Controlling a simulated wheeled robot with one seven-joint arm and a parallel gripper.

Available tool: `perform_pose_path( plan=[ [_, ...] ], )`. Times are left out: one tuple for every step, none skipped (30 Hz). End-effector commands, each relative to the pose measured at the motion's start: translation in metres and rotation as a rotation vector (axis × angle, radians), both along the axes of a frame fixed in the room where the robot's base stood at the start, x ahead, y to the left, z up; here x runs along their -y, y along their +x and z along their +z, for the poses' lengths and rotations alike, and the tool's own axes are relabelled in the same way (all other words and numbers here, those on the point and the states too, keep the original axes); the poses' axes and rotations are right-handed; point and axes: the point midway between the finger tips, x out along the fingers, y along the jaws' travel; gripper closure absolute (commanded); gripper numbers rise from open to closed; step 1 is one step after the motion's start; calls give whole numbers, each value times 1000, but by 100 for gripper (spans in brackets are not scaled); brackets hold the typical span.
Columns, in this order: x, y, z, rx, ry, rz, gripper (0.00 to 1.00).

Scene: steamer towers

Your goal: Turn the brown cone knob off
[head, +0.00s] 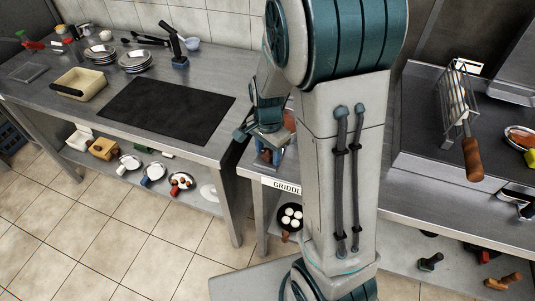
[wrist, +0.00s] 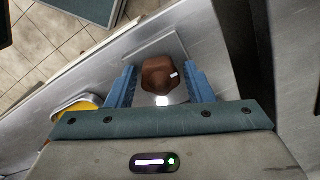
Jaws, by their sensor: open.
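The brown cone knob (wrist: 160,75) sits on a pale square plate in the wrist view, with a small white mark on its right side. My gripper (wrist: 157,82) is open, with one blue finger on each side of the knob. I cannot tell whether the fingers touch it. In the head view my gripper (head: 268,155) is at the griddle counter, partly behind my arm. The knob cannot be made out there.
A sign reading "GRIDDLE" (head: 287,187) is on the counter's front edge. A dark mat (head: 168,110) lies on the left counter. A wire basket with a wooden handle (head: 473,158) stands at right. A yellow-rimmed item (wrist: 78,107) lies left of my gripper.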

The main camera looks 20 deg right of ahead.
Motion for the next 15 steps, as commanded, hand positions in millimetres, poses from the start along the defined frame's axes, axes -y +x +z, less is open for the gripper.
perform_pose_path(
  plan=[
    [0, 0, 0, 0, 0, 0, 53],
    [0, 0, 1, 0, 0, 0, 53],
    [0, 0, 1, 0, 0, 0, 53],
    [0, 0, 1, 0, 0, 0, 53],
    [0, 0, 1, 0, 0, 0, 58],
    [0, 0, 1, 0, 0, 0, 70],
    [0, 0, 1, 0, 0, 0, 78],
    [0, 0, 1, 0, 0, 0, 86],
    [0, 0, 1, 0, 0, 0, 96],
    [0, 0, 1, 0, 0, 0, 96],
    [0, 0, 1, 0, 0, 0, 96],
    [0, 0, 1, 0, 0, 6, 96],
    [0, 0, 0, 0, 0, 16, 96],
    [0, 0, 0, 0, 0, 33, 96],
    [0, 0, -1, 1, 0, 68, 96]
  ],
)
